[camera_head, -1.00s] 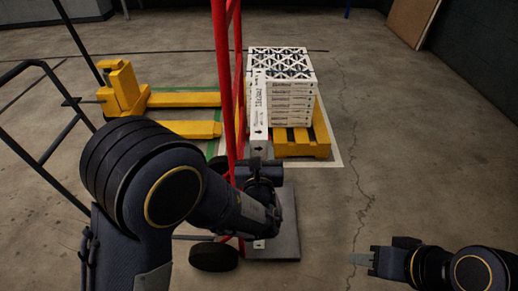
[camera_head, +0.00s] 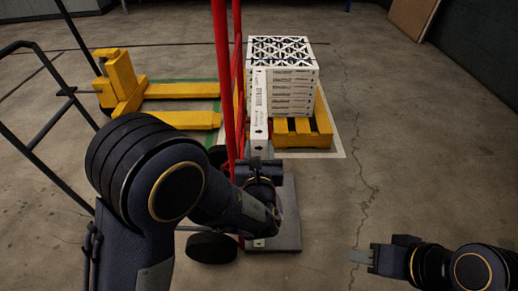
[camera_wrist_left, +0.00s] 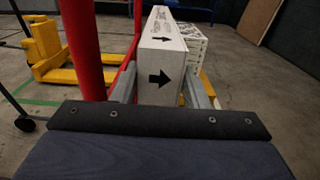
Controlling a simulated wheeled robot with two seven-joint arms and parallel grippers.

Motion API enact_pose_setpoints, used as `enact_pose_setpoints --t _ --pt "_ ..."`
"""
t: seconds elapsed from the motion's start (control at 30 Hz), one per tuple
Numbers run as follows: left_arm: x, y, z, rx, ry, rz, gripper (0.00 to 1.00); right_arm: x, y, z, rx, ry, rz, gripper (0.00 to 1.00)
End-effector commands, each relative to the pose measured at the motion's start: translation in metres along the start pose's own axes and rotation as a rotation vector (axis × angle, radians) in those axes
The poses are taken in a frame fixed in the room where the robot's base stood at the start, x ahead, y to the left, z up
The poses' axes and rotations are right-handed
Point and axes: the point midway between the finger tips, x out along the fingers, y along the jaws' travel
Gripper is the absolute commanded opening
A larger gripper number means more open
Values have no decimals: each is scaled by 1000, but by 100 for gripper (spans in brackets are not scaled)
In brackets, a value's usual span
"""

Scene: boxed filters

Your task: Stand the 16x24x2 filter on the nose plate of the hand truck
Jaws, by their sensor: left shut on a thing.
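The 16x24x2 filter is a slim white box (camera_head: 259,95) with black print and arrows, upright beside the red rails of the hand truck (camera_head: 222,60). My left gripper (camera_head: 259,168) is shut on it, and in the left wrist view grey fingers flank the white box (camera_wrist_left: 160,60). The gripper and forearm hide much of its lower part. A small white patch shows below the gripper, over the grey nose plate (camera_head: 288,225); I cannot tell whether the box touches the plate. My right gripper (camera_head: 362,257) is away at the lower right, apparently empty; its jaw opening is unclear.
A stack of white filters (camera_head: 292,90) sits on a yellow pallet (camera_head: 304,138) behind the box. A yellow pallet jack (camera_head: 125,88) stands at left, with a dark rail frame (camera_head: 20,100) nearer. The floor at right is clear.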

Motion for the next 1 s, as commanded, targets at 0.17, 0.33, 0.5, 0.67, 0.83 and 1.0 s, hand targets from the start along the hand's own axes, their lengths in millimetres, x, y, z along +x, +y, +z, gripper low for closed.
enact_pose_setpoints --t 0.17,0.33,0.5,0.67,0.83,1.0 --pt "0 0 1 -1 -3 0 58 0 0 0 0 0 0 36" --pt "0 0 1 0 -1 0 66 0 0 0 0 0 0 36" --pt "-1 0 -1 1 3 -1 66 0 0 0 0 0 0 36" --pt "-17 -1 1 2 4 -4 66 -5 -2 -2 0 0 0 36" --pt "-47 -1 2 2 2 -4 66 -11 -5 -6 0 0 0 36" --pt "-70 -1 1 1 0 -3 66 -14 -7 -7 0 0 0 36"
